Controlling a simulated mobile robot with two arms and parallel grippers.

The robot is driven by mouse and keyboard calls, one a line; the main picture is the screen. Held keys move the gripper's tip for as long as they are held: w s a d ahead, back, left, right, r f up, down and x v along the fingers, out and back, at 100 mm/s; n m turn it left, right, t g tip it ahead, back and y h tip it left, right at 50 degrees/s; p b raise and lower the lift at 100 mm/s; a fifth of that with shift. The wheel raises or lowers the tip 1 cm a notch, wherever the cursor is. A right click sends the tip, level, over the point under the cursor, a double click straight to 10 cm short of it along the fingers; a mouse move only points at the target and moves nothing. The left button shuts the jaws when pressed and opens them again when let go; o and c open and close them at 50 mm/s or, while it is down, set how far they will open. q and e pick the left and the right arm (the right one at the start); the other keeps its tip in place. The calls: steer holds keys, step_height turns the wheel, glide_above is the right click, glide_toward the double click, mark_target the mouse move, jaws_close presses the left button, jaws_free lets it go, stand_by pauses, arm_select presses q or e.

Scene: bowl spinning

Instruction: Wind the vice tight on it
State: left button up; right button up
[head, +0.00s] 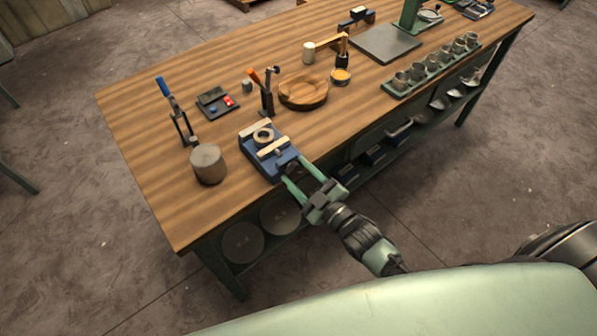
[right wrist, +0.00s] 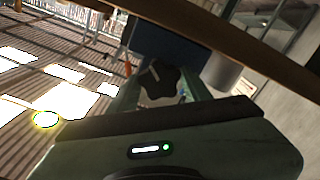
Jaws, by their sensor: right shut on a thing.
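The blue vice (head: 256,163) sits at the front edge of the wooden bench, with pale jaw faces. A metal ring-shaped piece (head: 263,135) lies between or on the jaws; I cannot tell how closely they touch it. My right gripper (head: 296,175) is at the vice's front, its green fingers shut on the dark knob. In the right wrist view the dark lobed knob (right wrist: 158,88) shows before the vice's dark blue body (right wrist: 165,45). My left gripper is not in view.
A grey cylinder (head: 208,164) stands left of the vice. A green rack of metal cups (head: 430,70) is to the right. Round discs (head: 242,243) lie on the shelf below.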

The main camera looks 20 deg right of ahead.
steer(key=m, duration=0.4)
steer(key=shift+f+m, duration=0.1)
steer(key=shift+m, duration=0.2)
steer(key=m, duration=0.4)
steer(key=shift+m, duration=0.3)
steer(key=m, duration=0.4)
steer(key=shift+m+b, duration=0.55)
steer(key=shift+m, duration=1.75)
steer(key=shift+s, duration=0.1)
steer(key=o, duration=1.4)
steer(key=shift+c, duration=0.2)
